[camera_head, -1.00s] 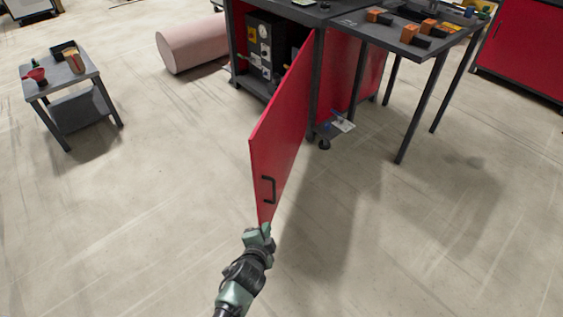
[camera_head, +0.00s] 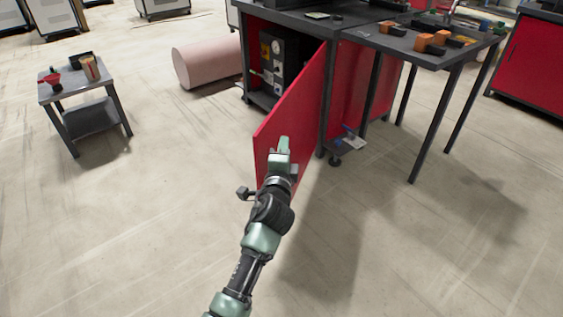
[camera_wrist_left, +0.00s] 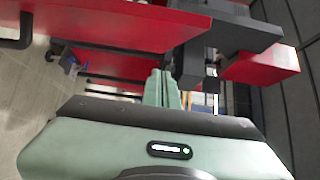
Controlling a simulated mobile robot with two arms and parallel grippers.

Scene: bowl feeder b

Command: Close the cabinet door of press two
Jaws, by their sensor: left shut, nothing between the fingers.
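The red cabinet door (camera_head: 302,103) stands wide open in the head view, hinged at the right side of the dark-framed cabinet. My left gripper (camera_head: 284,146) is shut and empty. It overlaps the door's free-edge end in the picture and hides the door handle there; I cannot tell if it touches the door. In the left wrist view, the shut fingers (camera_wrist_left: 163,88) point toward the cabinet, with a red panel (camera_wrist_left: 125,25), likely the door, above them. A black handle (camera_wrist_left: 17,42) shows at that panel's left. My right gripper is not in view.
Equipment with a gauge (camera_head: 274,52) sits inside the cabinet. A table (camera_head: 446,62) with orange and black blocks stands to the right. A small cart (camera_head: 60,97) is at the left, and a pink cylinder (camera_head: 206,64) lies behind. The floor before the door is clear.

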